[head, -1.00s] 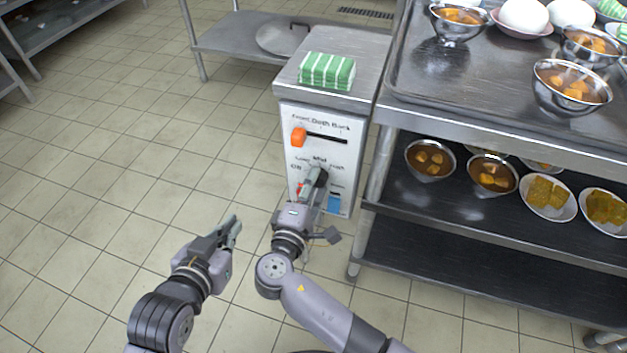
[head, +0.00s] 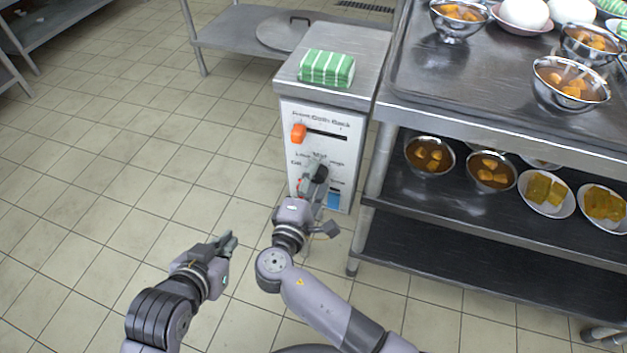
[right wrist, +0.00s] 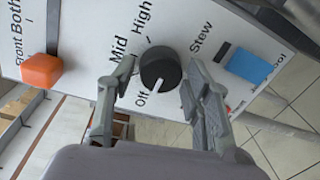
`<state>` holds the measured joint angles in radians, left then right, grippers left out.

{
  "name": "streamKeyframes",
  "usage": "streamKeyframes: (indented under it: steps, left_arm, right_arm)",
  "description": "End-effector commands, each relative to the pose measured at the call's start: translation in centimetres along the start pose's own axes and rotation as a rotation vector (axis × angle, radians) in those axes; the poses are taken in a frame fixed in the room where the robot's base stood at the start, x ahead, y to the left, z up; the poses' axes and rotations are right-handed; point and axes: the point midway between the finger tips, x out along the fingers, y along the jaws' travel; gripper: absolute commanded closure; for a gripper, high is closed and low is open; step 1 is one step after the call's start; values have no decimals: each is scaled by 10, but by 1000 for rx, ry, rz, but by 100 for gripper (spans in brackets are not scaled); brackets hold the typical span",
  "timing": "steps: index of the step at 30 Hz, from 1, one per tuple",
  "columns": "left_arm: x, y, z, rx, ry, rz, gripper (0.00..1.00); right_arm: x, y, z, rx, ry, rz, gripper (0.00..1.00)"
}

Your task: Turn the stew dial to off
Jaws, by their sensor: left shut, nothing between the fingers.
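The stew dial is a round black knob (right wrist: 160,68) on the white control panel (right wrist: 92,20), beside the printed word Stew. Its white pointer mark points down toward the word Off, with Mid and High on its upper left side. My right gripper (right wrist: 162,72) has one finger on each side of the knob, with small gaps visible. In the head view my right gripper (head: 315,172) is at the panel front and hides the dial. My left gripper (head: 231,240) is shut and empty, over the floor left of the panel.
An orange slider (head: 298,134) sits at the left of its slot above the dial, and a blue part (head: 334,199) is low on the panel. Green striped bundles (head: 327,68) lie on top. A metal rack (head: 455,120) with bowls stands close on the right. The floor at left is clear.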

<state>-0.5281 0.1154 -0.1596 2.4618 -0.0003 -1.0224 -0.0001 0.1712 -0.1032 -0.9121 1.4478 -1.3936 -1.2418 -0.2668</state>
Motion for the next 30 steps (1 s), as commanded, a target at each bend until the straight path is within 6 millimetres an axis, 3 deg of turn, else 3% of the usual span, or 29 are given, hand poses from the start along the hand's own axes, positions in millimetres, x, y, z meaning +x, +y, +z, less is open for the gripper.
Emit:
streamKeyframes:
  steps: [4,14,17,30]
  left_arm:
    - [0,0,0,0,0,0,100]
    - [0,1,0,0,-1,3,100]
    - [0,1,0,0,-1,2,100]
    - [0,0,0,0,0,1,100]
  right_arm:
    - [0,0,0,0,1,-1,44]
    - [-5,-1,-1,1,2,-2,44]
    - [-16,-1,-1,2,3,-3,44]
    - [-102,-2,0,0,2,-4,44]
